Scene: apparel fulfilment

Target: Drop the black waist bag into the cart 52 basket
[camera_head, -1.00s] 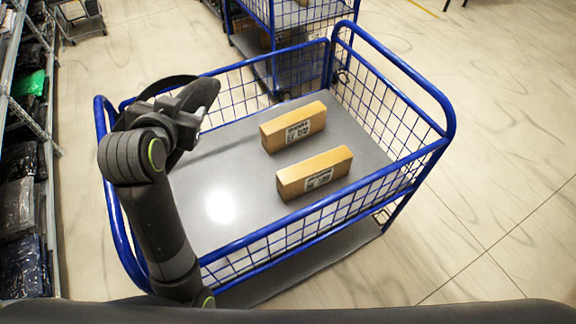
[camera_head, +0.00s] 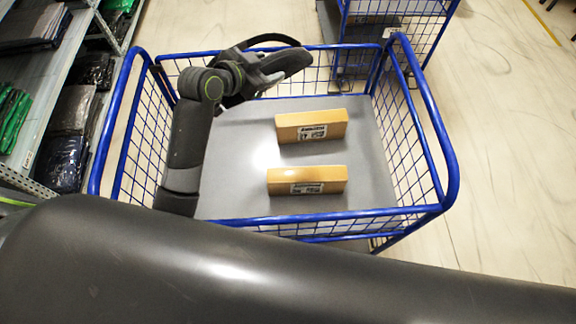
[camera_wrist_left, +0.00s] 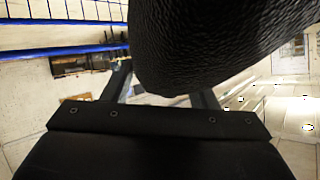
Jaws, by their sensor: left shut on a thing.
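The black waist bag (camera_head: 288,64) hangs in my left gripper (camera_head: 262,75), with its strap looped up behind it. My left arm reaches over the left side of the blue wire cart basket (camera_head: 320,217), and the bag is held up near its far rim. In the left wrist view the bag (camera_wrist_left: 215,40) is a large dark textured shape between and beyond the fingers (camera_wrist_left: 163,92), hiding much of the view. The gripper is shut on it. Any number label on the cart is not readable. My right gripper is not in view.
Two tan boxes, a far one (camera_head: 312,126) and a near one (camera_head: 307,181), stand on the grey basket floor (camera_head: 235,190). The floor left of them is clear. Another blue cart (camera_head: 395,8) stands behind. Shelves with bagged garments (camera_head: 66,150) are at the left.

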